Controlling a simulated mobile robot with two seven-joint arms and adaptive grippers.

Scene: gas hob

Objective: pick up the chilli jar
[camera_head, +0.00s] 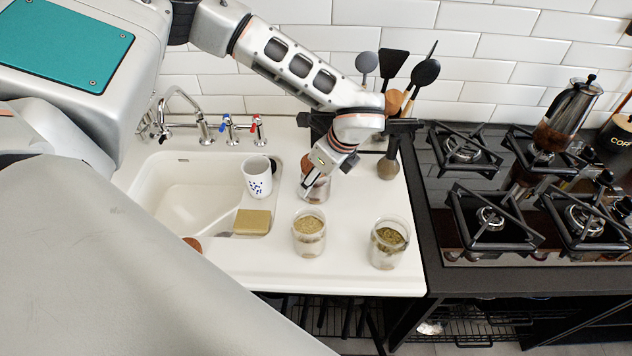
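A glass jar (315,193) with reddish-brown contents, which looks like the chilli jar, stands on the white worktop right of the sink. My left gripper (312,181) points down at it from above, with its fingers at the jar's top. The gripper and wrist hide part of the jar. Whether the fingers are closed on it is too small to tell. My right gripper is not in view.
A jar of yellowish herbs (309,236) and a jar of green herbs (389,246) stand nearer the front edge. A speckled white cup (257,178) and a sponge (252,222) are by the sink (165,205). Utensils (388,165) stand behind; the gas hob (470,258) is at right.

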